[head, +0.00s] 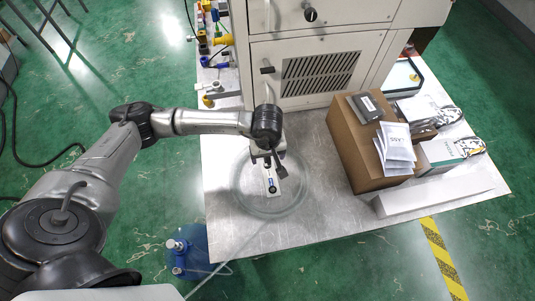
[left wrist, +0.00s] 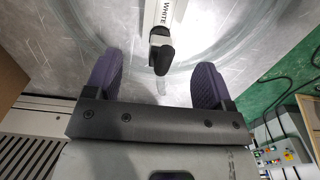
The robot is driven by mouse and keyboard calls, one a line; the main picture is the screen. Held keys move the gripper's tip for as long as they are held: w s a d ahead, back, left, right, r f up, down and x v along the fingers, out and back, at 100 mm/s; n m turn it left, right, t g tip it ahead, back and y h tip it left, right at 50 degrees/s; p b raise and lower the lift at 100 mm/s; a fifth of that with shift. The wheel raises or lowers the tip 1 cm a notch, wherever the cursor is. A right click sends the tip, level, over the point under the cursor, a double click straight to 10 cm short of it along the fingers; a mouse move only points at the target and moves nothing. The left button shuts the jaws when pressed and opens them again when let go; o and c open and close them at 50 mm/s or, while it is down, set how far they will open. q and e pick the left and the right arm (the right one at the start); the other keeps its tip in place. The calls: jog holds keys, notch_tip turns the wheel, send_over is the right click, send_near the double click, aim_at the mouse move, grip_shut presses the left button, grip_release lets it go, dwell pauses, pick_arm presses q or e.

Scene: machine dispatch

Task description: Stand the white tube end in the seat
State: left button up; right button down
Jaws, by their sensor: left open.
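A white strip lettered WHITE (left wrist: 164,14) lies on the metal table, with a black rounded end piece (left wrist: 161,50) and a short clear stub below it. I cannot tell whether this is the tube end or its seat. In the head view the white piece (head: 271,184) lies inside a coil of clear tube (head: 240,196). My left gripper (head: 271,163) is above the coil, pointing down. In the left wrist view its two purple fingers (left wrist: 157,65) are wide apart, with the black end piece between them and untouched. My right gripper is not in view.
A brown carton (head: 352,155) with packets is to the right, beside a long white box (head: 432,193). Coloured fittings (head: 215,42) are at the back left. A blue container (head: 190,252) stands below the table's left edge.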

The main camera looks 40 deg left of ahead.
pick_arm(q)
jog(key=shift+r+p, duration=0.45)
jog(key=shift+r, duration=0.55)
